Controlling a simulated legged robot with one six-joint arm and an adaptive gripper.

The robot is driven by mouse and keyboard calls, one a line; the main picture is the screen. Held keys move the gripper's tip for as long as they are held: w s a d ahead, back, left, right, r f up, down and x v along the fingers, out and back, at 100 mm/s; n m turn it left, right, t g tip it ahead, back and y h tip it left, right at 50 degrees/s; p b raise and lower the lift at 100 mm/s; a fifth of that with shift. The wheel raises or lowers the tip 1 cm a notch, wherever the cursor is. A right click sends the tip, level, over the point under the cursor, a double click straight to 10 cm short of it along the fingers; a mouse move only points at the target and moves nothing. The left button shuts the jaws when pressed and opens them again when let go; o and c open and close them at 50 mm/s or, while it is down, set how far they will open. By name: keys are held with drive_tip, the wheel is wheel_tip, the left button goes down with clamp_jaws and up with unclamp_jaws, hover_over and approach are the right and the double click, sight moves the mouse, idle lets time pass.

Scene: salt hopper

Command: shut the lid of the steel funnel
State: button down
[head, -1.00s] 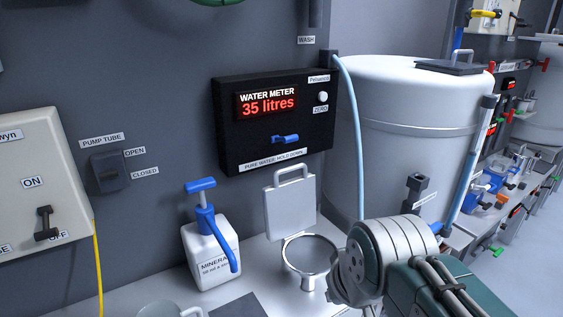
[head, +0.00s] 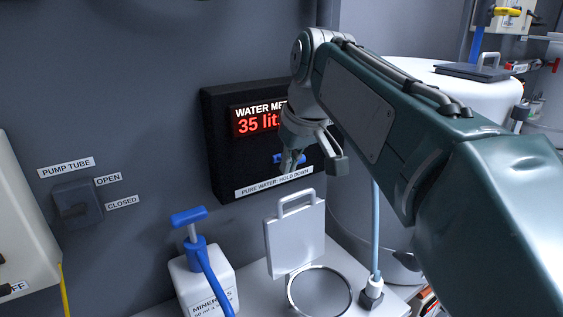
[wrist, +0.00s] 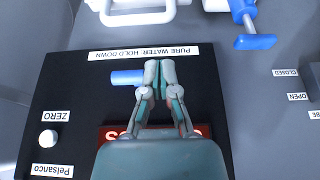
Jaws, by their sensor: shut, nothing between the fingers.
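The steel funnel (head: 291,292) shows as a round metal ring on the bench in the head view; its lower part is cut off. Its lid (head: 295,240) is a square pale plate with a loop handle, standing upright behind the ring, so the lid is open. The lid's handle also shows at the top of the wrist view (wrist: 138,18). My gripper (head: 288,168) is above the lid, in front of the water meter, with fingers pointing down. In the wrist view my gripper (wrist: 160,66) has its fingertips together and empty, beside the blue meter lever.
The black water meter (head: 222,165) reads 35 litres; its blue lever (wrist: 125,77) is close to my fingers. A white mineral bottle with blue pump (head: 188,216) stands left of the funnel. A pale blue hose (head: 376,235) runs down at the right. A large white tank (head: 440,80) stands behind.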

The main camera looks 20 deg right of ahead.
drive_tip(key=d+x, duration=0.1)
drive_tip(key=x, duration=0.6)
drive_tip(key=shift+a+f, duration=0.2)
drive_tip(key=shift+a, duration=0.3)
